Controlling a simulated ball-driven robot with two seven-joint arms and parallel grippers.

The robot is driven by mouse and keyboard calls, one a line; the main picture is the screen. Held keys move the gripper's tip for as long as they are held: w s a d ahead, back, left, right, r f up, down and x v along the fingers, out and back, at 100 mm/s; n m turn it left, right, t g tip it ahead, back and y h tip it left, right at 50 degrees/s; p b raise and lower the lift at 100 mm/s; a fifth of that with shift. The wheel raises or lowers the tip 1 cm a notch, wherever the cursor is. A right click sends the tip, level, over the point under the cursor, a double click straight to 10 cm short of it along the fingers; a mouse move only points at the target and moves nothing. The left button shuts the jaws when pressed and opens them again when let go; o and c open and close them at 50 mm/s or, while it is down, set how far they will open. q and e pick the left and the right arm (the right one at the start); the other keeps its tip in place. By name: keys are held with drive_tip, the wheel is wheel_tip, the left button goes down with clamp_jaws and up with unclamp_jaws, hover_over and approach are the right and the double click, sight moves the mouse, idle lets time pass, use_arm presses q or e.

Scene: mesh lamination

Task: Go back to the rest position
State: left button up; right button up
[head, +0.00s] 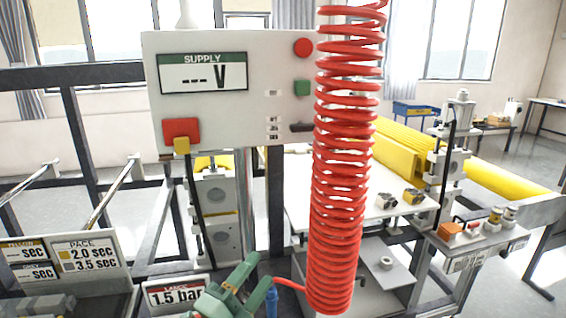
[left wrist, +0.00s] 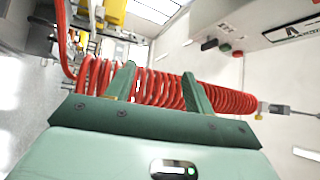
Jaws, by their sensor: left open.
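My left gripper (head: 252,278) is at the bottom of the head view, just left of the lower end of a red coiled hose (head: 337,190). It is green, and its two fingers are apart. In the left wrist view the fingers (left wrist: 158,82) stand open, with the red coil (left wrist: 225,98) running across behind them. I see nothing held between the fingers; whether they touch the coil I cannot tell. My right gripper is not in view.
A white supply box (head: 225,90) with a blank volt display hangs at the centre left. A "1.5 bar" sign (head: 178,294) stands close to my left gripper. A pace sign (head: 85,262) is at the left. A yellow roll (head: 500,180) lies at the right.

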use_arm(q)
drive_tip(key=s+a+f+n+g+y, duration=0.2)
drive_tip(key=s+a+f+n+y, duration=0.1)
drive_tip(key=a+f+n+y, duration=0.35)
drive_tip(key=s+a+f+n+g+y, duration=0.1)
drive_tip(key=s+a+f+n+y, duration=0.3)
drive_tip(key=a+n+y, duration=0.45)
drive_tip(key=s+a+f+g, duration=0.4)
drive_tip(key=s+a, duration=0.1)
drive_tip(key=s, duration=0.2)
drive_tip(key=s+a+f+g, duration=0.4)
drive_tip(key=s+a, duration=0.1)
drive_tip(key=s, duration=0.2)
drive_tip(key=s+d+f+g+h+b, duration=0.1)
drive_tip(key=s+d+f+g, duration=0.15)
drive_tip(key=f, duration=1.15)
drive_tip(key=s+d+f+g+h, duration=0.1)
drive_tip(key=s+d+f, duration=0.2)
drive_tip(key=f, duration=1.2)
drive_tip(key=s+f+n+g+h+b, duration=0.1)
drive_tip(key=s+f+n+g, duration=0.1)
drive_tip(key=s+f, duration=1.3)
drive_tip(key=s+n, duration=0.1)
drive_tip(key=s, duration=0.3)
drive_tip(key=shift+a+n+h, duration=0.3)
drive_tip(key=shift+a+h, duration=0.05)
drive_tip(key=shift+h, duration=0.05)
drive_tip(key=shift+g, duration=0.25)
